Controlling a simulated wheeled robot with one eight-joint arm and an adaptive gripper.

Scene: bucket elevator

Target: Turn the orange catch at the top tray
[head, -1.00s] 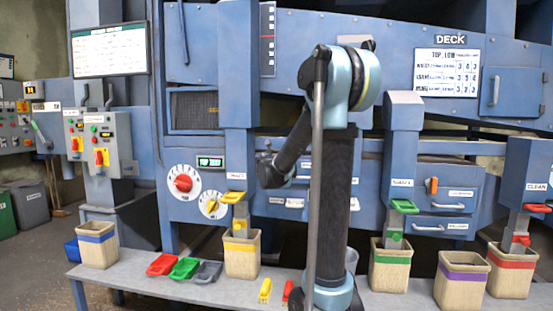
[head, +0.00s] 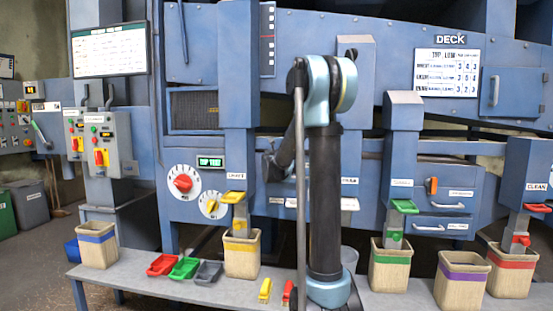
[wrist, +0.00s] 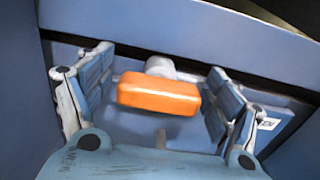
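In the wrist view an orange catch (wrist: 158,93) lies crosswise on a round grey pivot, in front of a blue panel. My gripper (wrist: 158,98) is open, with one finger on each side of the catch. A gap shows at the left finger; the right finger is close to the catch's end, and I cannot tell if it touches. In the head view my arm hides most of the gripper and the catch between its fingers. Another orange catch (head: 432,185) sits upright on a drawer front right of my arm.
Below stands a grey bench (head: 205,291) with a yellow-banded bucket (head: 242,258), a green-banded bucket (head: 390,270) and red, green and grey scoops. A yellow spout tray (head: 234,197) juts out left of my arm. A blue ledge crosses the top of the wrist view.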

